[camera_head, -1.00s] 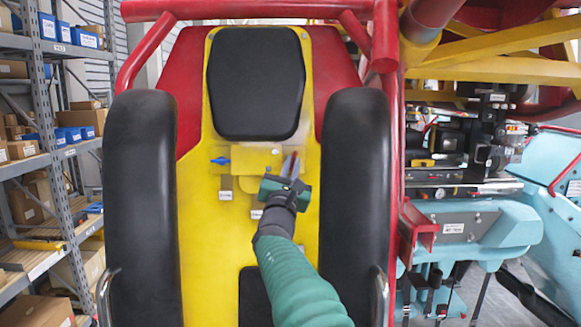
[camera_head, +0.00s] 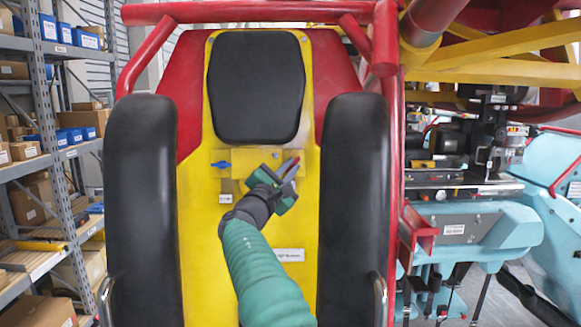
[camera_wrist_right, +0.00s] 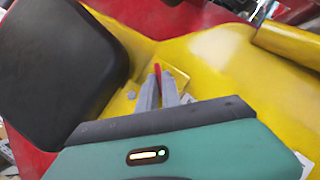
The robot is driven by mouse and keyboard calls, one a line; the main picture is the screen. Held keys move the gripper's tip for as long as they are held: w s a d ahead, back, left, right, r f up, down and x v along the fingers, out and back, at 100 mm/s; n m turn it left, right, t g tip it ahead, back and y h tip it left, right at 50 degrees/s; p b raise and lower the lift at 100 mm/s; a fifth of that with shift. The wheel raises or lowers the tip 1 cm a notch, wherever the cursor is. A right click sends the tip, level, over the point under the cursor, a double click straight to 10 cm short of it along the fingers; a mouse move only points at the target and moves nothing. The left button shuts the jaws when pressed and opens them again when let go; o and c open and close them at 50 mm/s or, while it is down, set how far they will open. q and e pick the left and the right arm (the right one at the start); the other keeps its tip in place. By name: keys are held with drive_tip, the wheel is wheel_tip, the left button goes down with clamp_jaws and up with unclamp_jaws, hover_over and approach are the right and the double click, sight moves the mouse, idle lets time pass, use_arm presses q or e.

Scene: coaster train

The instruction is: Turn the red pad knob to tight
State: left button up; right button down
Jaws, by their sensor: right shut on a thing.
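The red pad knob (camera_head: 291,163) is on the yellow seat back panel, below the black headrest pad. My right gripper (camera_head: 288,170) is shut on the red knob, with its fingers reaching toward the upper right. In the right wrist view the knob's red tip (camera_wrist_right: 157,70) shows between the two grey fingertips (camera_wrist_right: 162,88). The fingers hide most of the knob, so its marks cannot be read. My left gripper is not in view.
A blue knob (camera_head: 220,165) sits on the same panel to the left. The black headrest pad (camera_head: 256,88) is above. Black side bolsters (camera_head: 141,200) flank the panel. Small white labels (camera_head: 289,255) are on the yellow surface. Shelves (camera_head: 50,150) stand at the far left.

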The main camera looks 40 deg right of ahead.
drive_tip(key=shift+w+a+r+m+g+y+p, duration=0.1)
drive_tip(key=shift+m+g+y+p, duration=0.6)
drive_tip(key=shift+m+p, duration=0.85)
drive_tip(key=shift+w+d+r+m+g+y+p, duration=0.1)
drive_tip(key=shift+m+g+y+p, duration=0.25)
drive_tip(key=shift+m+g+p, duration=1.15)
drive_tip(key=shift+w+a+r+m+g+y+p, duration=0.1)
drive_tip(key=shift+m+g+y+p, duration=0.4)
drive_tip(key=shift+m+p, duration=1.05)
drive_tip(key=shift+f+m+b, duration=0.1)
drive_tip(key=shift+m+b, duration=0.25)
drive_tip(key=shift+m, duration=0.15)
drive_tip(key=c, duration=1.6)
unclamp_jaws()
drive_tip(key=shift+s, duration=0.1)
drive_tip(key=shift+o, duration=0.3)
